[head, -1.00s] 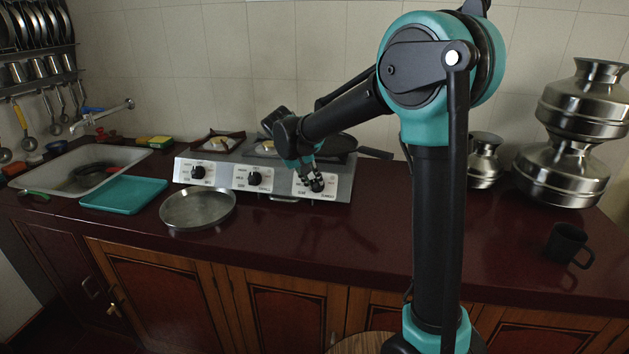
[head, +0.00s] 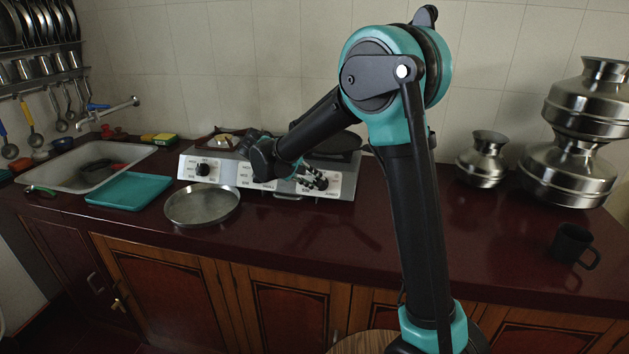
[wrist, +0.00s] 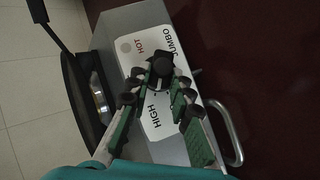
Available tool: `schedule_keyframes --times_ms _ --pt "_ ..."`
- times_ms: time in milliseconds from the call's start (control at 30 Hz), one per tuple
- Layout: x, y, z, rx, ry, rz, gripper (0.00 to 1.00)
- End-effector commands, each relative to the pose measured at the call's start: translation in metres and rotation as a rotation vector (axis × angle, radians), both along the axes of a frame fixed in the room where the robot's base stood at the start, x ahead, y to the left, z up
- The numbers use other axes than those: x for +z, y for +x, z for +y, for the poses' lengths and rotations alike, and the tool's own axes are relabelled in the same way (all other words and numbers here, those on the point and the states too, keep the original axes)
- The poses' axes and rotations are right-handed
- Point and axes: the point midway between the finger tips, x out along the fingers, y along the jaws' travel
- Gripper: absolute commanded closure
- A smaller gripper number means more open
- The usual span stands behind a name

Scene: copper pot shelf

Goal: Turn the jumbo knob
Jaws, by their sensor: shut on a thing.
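The jumbo knob (wrist: 162,66) is black and round, on a white plate marked JUMBO, HIGH and HOT at the end of the steel stove (wrist: 110,25). My gripper (wrist: 160,80) is shut on the knob, a black finger on each side of it in the wrist view. In the head view, my gripper (head: 314,180) is at the rightmost control on the stove front (head: 345,186), reaching in from the left. It hides most of that knob there, and the knob's exact angle is hard to read.
The left stove knob (head: 202,169) is in clear view; my wrist covers the middle one. A dark pan (head: 335,143) sits on the right burner. A steel plate (head: 202,205) lies in front of the stove. The counter right of the stove is clear up to the metal pots (head: 482,160).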

Motion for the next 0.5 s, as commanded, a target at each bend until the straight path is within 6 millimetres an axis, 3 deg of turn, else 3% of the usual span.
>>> schedule_keyframes --times_ms 400,433,500 --pt "-0.0001 0.0002 0.0005 0.003 -0.004 0.000 1.00" --pt "-0.0002 0.0001 0.0006 0.003 -0.004 0.000 0.76" --pt "-0.0001 0.0001 0.0005 0.003 -0.004 0.000 0.67"
